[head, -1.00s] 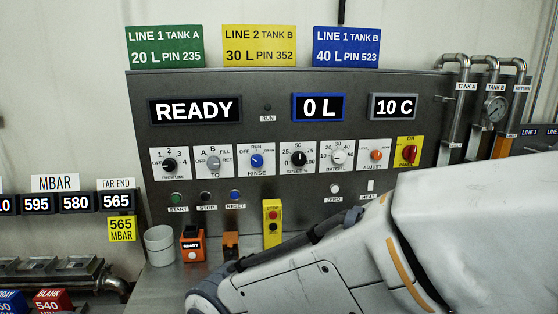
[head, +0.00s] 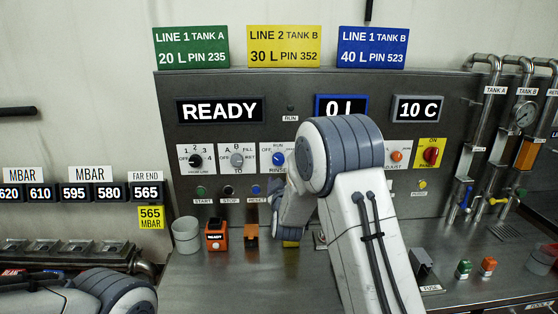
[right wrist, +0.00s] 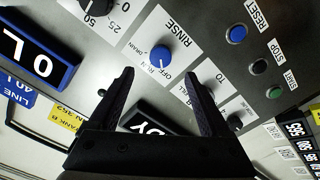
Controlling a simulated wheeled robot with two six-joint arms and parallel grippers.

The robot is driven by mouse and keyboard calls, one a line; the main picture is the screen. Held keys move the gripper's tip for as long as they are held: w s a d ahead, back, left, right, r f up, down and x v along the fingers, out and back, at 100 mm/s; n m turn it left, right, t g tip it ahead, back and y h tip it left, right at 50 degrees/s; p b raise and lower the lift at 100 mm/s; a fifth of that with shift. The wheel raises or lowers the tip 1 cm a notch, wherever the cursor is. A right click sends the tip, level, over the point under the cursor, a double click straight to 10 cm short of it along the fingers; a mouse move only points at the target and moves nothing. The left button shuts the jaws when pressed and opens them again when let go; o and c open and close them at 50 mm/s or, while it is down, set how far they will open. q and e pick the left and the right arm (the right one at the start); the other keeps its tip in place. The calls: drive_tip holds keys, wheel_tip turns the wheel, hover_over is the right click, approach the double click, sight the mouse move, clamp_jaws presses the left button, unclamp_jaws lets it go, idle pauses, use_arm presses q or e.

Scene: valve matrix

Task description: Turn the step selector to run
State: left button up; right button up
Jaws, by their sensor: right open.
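My left gripper is not in view.
Other knobs flank it: a grey one (head: 237,160) and a black one (head: 196,161). START, STOP and RESET buttons are below. A white cup (head: 186,236) and an orange READY device (head: 216,236) stand on the steel bench. The READY display (head: 219,110) is above.

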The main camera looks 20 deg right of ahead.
sight(279, 161)
drive_tip(key=p+x, duration=0.3)
drive_tip(key=x, duration=0.5)
drive_tip(key=shift+w, duration=0.15)
drive_tip(key=shift+w+d+p, duration=0.2)
drive_tip(key=shift+w+p, duration=0.1)
drive_tip(key=shift+w, duration=0.4)
clamp_jaws()
drive_tip(key=shift+f, duration=0.1)
